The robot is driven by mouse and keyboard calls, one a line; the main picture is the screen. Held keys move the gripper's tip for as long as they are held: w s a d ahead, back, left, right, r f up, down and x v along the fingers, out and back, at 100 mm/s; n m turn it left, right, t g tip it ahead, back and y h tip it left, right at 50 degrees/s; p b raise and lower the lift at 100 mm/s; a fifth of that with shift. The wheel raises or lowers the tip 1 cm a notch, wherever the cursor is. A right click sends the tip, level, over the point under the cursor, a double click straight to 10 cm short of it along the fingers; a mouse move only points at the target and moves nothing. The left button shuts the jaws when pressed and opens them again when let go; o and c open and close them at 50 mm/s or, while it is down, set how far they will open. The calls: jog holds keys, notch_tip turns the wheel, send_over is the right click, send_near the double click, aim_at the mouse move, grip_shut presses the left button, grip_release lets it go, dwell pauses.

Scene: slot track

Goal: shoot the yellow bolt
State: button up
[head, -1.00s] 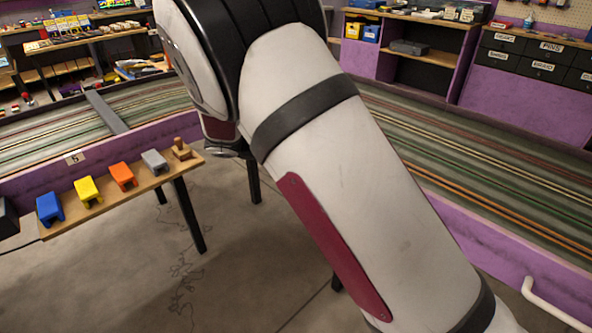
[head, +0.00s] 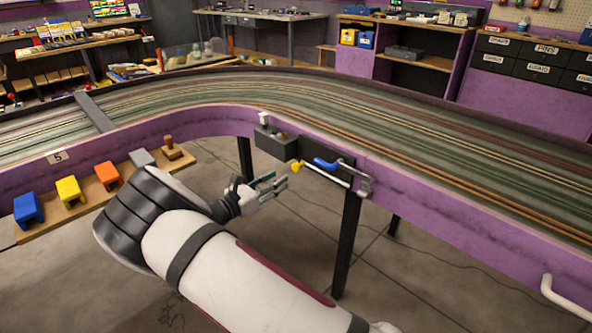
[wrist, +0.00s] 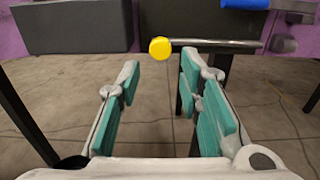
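The yellow bolt shows as a round yellow knob (head: 297,167) at the left end of a thin metal rod (head: 328,175) on the purple side of the track. A blue handle (head: 326,163) sits just above the rod. My gripper (head: 277,181) is open and empty, just left of and a little below the knob. In the wrist view the yellow knob (wrist: 159,48) lies ahead of and between the teal-padded fingers (wrist: 160,78), apart from them. The blue handle (wrist: 245,3) is cut off at the top edge there.
A dark box (head: 275,144) is fixed to the track side left of the bolt. A dark table leg (head: 347,240) stands below the rod. A wooden shelf (head: 115,190) with blue, yellow, orange and grey blocks is at the left. The floor below my gripper is clear.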

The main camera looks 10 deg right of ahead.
aim_at(294, 169)
jog(key=b+x, duration=0.1)
jog(key=x, duration=0.8)
grip_shut()
